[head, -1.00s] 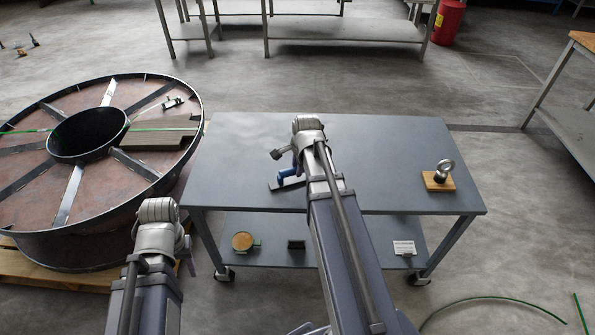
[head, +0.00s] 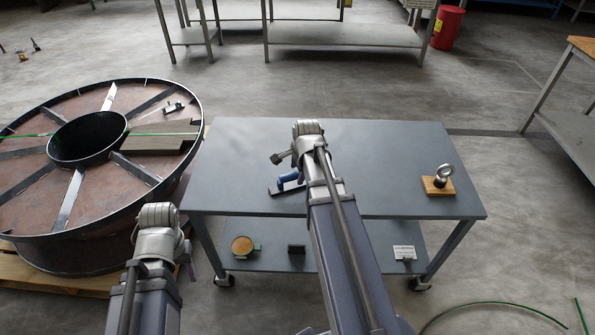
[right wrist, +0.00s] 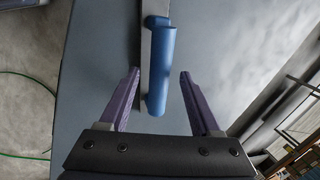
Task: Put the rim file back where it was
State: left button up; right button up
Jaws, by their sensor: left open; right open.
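The rim file is a dark flat bar (head: 276,190) with a blue handle (head: 289,178), lying on the grey table (head: 390,150). My right arm partly hides it in the head view. In the right wrist view the blue handle (right wrist: 162,60) lies between the two purple fingers of my right gripper (right wrist: 159,73), with a gap on each side. My right gripper is open and holds nothing. My left gripper (head: 188,266) hangs low at the table's left front corner. Its arm hides most of it, and one purple finger shows; it is open.
An eye bolt on a wooden block (head: 439,184) stands at the table's right. The lower shelf holds a round wooden piece (head: 242,246), a dark block (head: 296,249) and a white card (head: 404,252). The table's right middle is clear.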

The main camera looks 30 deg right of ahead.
jog(key=p+v, duration=1.1)
jog(key=v, duration=0.1)
jog(key=shift+r, duration=0.1)
jog(key=s+a+n+g, duration=0.1)
jog(key=s+a+n, duration=0.3)
jog(key=a+n, duration=0.4)
jog(key=s+a+n+g, duration=0.1)
jog(key=s+a+n, duration=0.3)
jog(key=a+n, duration=0.3)
jog(key=s+a+f+n+g, duration=0.1)
jog(key=s+a+n+g, duration=0.1)
jog(key=a+n, duration=0.6)
jog(key=shift+s+a+n+h, duration=0.3)
jog(key=shift+s+a, duration=0.6)
jog(key=shift+a, duration=2.25)
